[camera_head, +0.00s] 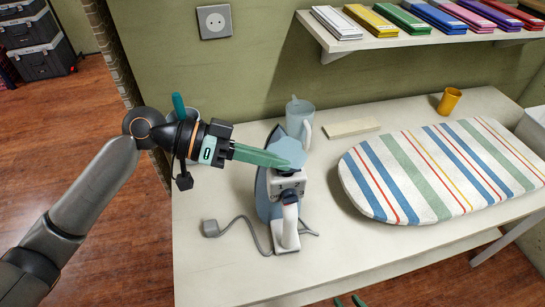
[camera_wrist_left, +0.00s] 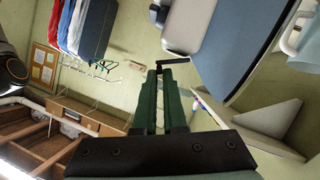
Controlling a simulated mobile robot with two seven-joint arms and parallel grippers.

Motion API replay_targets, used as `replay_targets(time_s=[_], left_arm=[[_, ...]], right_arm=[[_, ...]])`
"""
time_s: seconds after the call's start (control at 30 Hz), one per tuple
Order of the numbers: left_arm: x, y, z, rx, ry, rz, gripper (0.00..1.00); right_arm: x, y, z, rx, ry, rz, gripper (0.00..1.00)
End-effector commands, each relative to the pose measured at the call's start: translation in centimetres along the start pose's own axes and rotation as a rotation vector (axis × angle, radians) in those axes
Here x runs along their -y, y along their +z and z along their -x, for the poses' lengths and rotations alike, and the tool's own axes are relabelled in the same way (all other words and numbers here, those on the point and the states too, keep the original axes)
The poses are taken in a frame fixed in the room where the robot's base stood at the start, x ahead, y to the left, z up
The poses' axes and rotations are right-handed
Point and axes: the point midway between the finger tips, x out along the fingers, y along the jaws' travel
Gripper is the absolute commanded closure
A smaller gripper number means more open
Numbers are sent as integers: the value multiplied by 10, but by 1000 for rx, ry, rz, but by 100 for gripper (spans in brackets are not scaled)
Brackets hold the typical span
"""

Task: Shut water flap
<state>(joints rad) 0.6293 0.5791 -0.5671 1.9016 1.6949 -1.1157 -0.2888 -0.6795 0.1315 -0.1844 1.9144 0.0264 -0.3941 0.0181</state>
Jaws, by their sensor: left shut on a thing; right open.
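A blue and white iron (camera_head: 288,203) stands on the white table, its light-blue front part (camera_head: 287,147) at the top. It also fills the upper right of the left wrist view (camera_wrist_left: 240,45). My left gripper (camera_head: 288,162) reaches in from the left at the iron's upper end. In the left wrist view its green fingers (camera_wrist_left: 166,75) are close together around a thin dark piece beside the iron, which looks like the water flap (camera_wrist_left: 174,62). The flap's angle is hard to tell. Only the green tips of my right gripper (camera_head: 349,301) show, apart and empty, at the bottom edge.
A grey cord with a plug (camera_head: 211,228) lies left of the iron. Behind are a light-blue jug (camera_head: 299,116) and a pale block (camera_head: 351,128). A striped ironing board (camera_head: 440,168) covers the right; a yellow cup (camera_head: 449,100) stands behind it. Front table is clear.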

Motion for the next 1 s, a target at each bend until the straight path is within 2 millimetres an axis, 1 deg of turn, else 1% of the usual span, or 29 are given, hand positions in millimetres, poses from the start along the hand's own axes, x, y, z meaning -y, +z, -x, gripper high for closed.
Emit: replay_targets(time_s=[0.1,0.5,0.7,1.0], left_arm=[[-2,5,-2,0,-30,-76,100],[-6,15,-6,0,-131,-319,100],[-7,17,-7,-1,-158,-384,100],[-7,17,-7,0,-170,-411,100]], right_arm=[[-1,6,-6,0,0,0,55],[-2,18,-17,0,0,0,55],[-2,21,-20,0,0,0,55],[-2,22,-20,0,0,0,55]])
